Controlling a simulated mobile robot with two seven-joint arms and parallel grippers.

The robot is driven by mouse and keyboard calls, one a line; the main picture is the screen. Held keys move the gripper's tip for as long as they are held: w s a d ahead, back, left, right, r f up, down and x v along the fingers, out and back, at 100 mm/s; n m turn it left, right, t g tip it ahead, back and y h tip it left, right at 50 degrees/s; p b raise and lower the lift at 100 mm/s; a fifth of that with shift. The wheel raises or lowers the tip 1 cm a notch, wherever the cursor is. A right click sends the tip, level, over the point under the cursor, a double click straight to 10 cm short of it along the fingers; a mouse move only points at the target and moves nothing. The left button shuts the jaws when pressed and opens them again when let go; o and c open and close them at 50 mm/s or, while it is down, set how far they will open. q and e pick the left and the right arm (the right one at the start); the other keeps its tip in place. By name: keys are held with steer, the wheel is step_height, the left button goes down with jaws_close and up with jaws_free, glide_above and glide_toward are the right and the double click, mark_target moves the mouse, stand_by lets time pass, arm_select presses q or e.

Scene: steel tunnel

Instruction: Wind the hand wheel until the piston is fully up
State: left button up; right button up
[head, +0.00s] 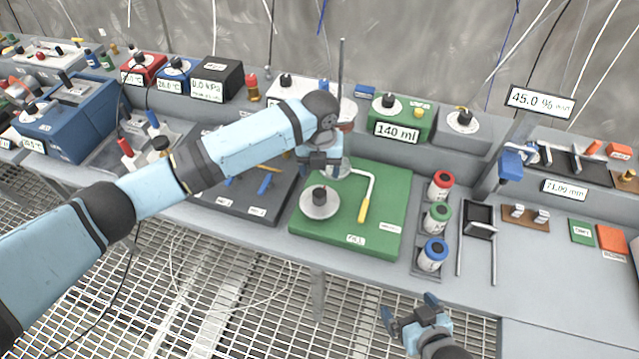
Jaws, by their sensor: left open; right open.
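A round silver wheel with a black knob (319,203) lies on a green base plate (385,225); I take it for the hand wheel, but cannot be sure. Beside it is a bent white rod with a yellow grip (363,208). A thin upright rod (341,60) rises behind my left wrist; its lower end is hidden, and I cannot tell whether it is the piston. My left gripper (319,172) is open, pointing down just above and behind the wheel, apart from it as far as I see. My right gripper (408,312) is open and empty in front of the bench edge.
Red, green and blue-capped jars (437,217) stand in a rack right of the plate. A dark board (235,195) with blue levers lies left. Floor grating is open in front.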

arm_select(q)
step_height(320, 180, up, 4)
steer(key=shift+f, duration=0.25)
stand_by(0.4)
steer(key=s+d+f+n+t+h+p, duration=0.15)
steer(key=s+f+n+t+h, duration=0.4)
steer(key=s+f+n, duration=0.85)
steer(key=s+a+f+n+t+y, duration=0.1)
steer(key=s+a+n+t, duration=0.1)
steer(key=s+a+n, duration=0.4)
steer(key=s+a+f+n+t+y, duration=0.1)
steer(key=s+a+n+t, duration=0.2)
steer(key=s+a+n, duration=0.4)
steer(key=a+n, duration=0.6)
steer(key=a, duration=0.2)
steer(key=shift+a+f+n+p, duration=0.2)
steer(key=shift+f+n+p, duration=0.05)
steer(key=shift+n+p, duration=0.15)
steer(key=shift+t, duration=0.25)
